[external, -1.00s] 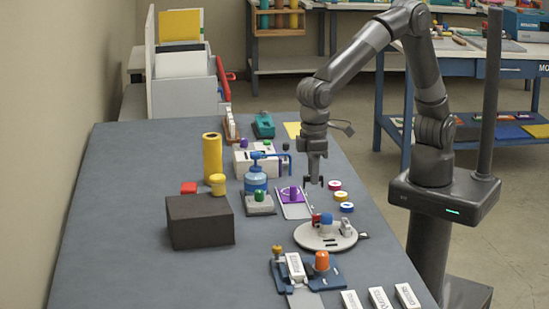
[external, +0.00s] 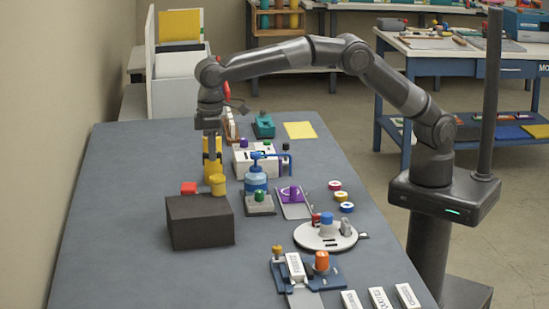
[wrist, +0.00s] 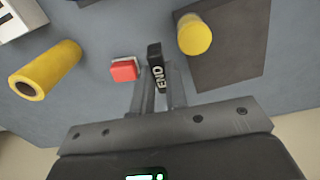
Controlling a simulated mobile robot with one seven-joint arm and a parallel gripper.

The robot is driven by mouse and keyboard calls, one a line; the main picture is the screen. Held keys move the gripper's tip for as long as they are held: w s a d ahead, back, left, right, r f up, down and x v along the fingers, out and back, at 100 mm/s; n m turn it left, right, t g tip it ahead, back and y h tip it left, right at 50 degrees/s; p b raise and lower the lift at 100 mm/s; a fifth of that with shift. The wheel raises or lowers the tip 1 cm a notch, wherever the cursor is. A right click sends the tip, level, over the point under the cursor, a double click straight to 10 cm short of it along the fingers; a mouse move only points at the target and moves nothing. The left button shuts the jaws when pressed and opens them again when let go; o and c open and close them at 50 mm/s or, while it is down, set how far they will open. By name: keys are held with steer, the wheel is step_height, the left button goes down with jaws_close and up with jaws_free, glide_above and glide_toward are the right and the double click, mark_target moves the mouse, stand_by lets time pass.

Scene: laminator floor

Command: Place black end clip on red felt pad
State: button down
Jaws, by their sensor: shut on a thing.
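The clip cannot be made out there. Its height over the pad is unclear.
The dark box (external: 199,225) carries a yellow cylinder (external: 217,184), close right of the clip in the wrist view. A tall yellow roll (wrist: 48,68) is at left there. A blue bottle (external: 256,178) and white machine (external: 254,162) stand to the right. The table's left side is clear.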

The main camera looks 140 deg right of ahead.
glide_above(189, 186)
step_height(189, 186, down, 11)
steer(key=shift+s+d+r, duration=0.1)
steer(key=shift+d+r, duration=0.05)
steer(key=shift+r, duration=0.05)
steer(key=shift+f, duration=0.15)
steer(key=c, duration=1.4)
jaws_free()
steer(key=shift+c, duration=0.2)
step_height(189, 186, up, 12)
steer(key=shift+r, duration=0.25)
